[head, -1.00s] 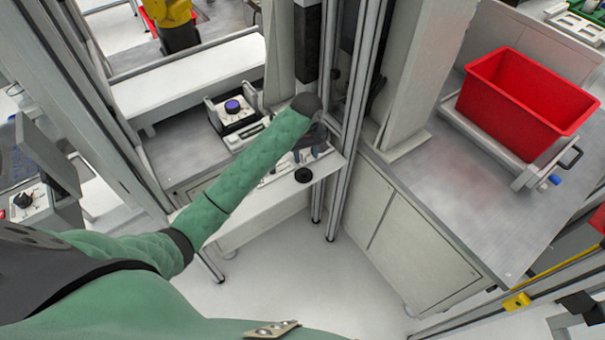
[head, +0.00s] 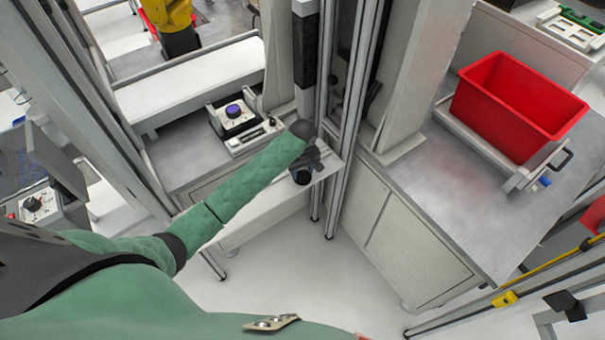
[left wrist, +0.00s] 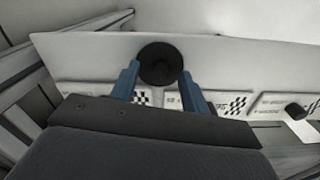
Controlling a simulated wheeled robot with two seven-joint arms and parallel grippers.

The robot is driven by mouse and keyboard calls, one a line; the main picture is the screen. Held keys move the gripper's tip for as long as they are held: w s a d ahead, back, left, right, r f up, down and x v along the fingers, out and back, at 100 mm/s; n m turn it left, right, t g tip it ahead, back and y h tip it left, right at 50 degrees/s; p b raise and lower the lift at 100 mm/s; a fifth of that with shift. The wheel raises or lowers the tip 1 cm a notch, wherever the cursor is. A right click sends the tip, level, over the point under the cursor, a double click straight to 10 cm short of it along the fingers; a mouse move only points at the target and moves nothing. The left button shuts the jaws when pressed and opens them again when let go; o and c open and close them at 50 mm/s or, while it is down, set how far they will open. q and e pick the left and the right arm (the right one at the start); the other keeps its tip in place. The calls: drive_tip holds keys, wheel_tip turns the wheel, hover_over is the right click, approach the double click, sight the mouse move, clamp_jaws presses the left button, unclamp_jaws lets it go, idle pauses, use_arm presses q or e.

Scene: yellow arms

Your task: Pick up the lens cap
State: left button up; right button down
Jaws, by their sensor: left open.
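The lens cap is a round black disc (left wrist: 161,62) lying near the edge of a white shelf (left wrist: 220,60) in the left wrist view. In the head view the dark cap (head: 301,178) is at the front edge of the white shelf (head: 250,207), partly covered by my left gripper (head: 306,165). The left gripper's two blue fingers (left wrist: 160,72) are open, one on each side of the cap. I cannot tell whether either finger touches it. My right gripper is in neither view.
Labelled plates with checkered patches (left wrist: 230,104) lie on the shelf beside the fingers, with a small black piece (left wrist: 297,111) farther right. Metal posts (head: 350,120) rise close to the right of the gripper. A red bin (head: 515,105) stands on the right-hand counter (head: 450,200).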

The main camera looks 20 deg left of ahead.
use_arm(q)
drive_tip(key=shift+f, duration=0.3)
clamp_jaws()
drive_tip(key=shift+r, duration=0.1)
